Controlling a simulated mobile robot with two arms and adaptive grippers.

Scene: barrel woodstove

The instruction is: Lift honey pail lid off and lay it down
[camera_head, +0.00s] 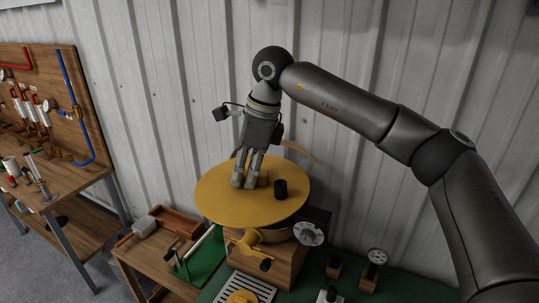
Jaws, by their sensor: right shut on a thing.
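The round yellow honey pail lid (225,200) is large and flat, with a dark knob (280,189) and a small brown block (263,180) on its top. It lies roughly level over the pail (275,236), hiding most of it; I cannot tell whether it touches the rim. A yellow spout valve (244,245) sticks out in front below the lid. My right gripper (243,183) points down onto the lid, left of the dark knob. It is shut on the lid; its exact hold beside the brown block is partly hidden. My left gripper is not in view.
A wooden block stand (270,270) is under the pail, with a white dial (308,234) beside it. Small gauges (374,262) stand at right on the green surface (410,290). A slotted tray (238,287) lies in front. A cluttered side table is at left, and a corrugated wall (400,60) is close behind.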

